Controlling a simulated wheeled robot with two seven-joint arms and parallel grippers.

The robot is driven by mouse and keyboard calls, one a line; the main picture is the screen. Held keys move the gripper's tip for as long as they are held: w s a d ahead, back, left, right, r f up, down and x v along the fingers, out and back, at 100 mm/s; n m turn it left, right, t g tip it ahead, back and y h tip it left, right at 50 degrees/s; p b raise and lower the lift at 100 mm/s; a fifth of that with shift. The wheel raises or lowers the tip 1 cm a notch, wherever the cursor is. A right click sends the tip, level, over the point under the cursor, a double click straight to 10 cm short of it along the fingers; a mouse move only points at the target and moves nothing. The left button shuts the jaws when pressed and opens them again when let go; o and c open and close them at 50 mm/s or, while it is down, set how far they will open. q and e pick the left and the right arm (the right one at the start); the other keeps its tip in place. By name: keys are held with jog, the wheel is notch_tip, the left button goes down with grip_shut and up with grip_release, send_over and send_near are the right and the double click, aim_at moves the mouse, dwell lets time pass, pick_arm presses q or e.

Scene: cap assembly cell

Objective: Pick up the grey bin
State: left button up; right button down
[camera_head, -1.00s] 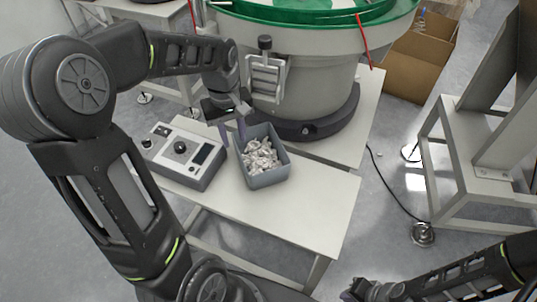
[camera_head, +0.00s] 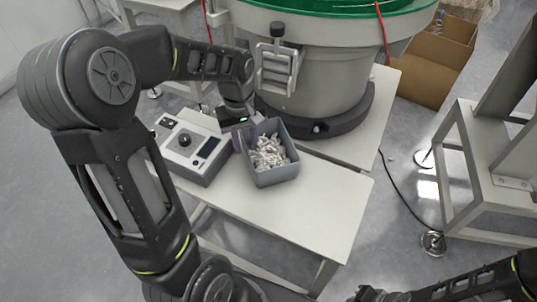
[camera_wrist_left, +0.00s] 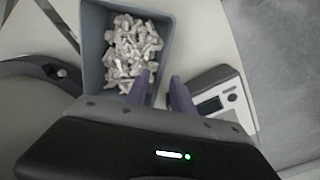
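The grey bin (camera_head: 277,178) stands upright on the white table in the head view, holding many small silvery parts (camera_head: 270,153). It also shows in the left wrist view (camera_wrist_left: 93,52). My left gripper (camera_head: 250,135) is at the bin's left wall, pointing down. In the left wrist view my left gripper (camera_wrist_left: 162,80) has its two purple fingers apart, one inside the bin and one outside, with the wall between them. A gap shows between the fingers. My right gripper (camera_head: 366,293) is only partly in view at the bottom edge, and its fingers are unclear.
A control box (camera_head: 190,150) stands close on the bin's left. A large feeder bowl (camera_head: 318,75) with a green top stands behind it. The table (camera_head: 315,205) is clear to the front and right. A cardboard box (camera_head: 432,65) and metal frame (camera_head: 480,165) stand farther right.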

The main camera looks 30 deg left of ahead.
pick_arm(q)
jog(key=shift+w+f+b, duration=0.1)
jog(key=shift+f+b, duration=0.25)
jog(key=shift+f, duration=2.35)
jog(key=shift+c, duration=0.4)
grip_shut()
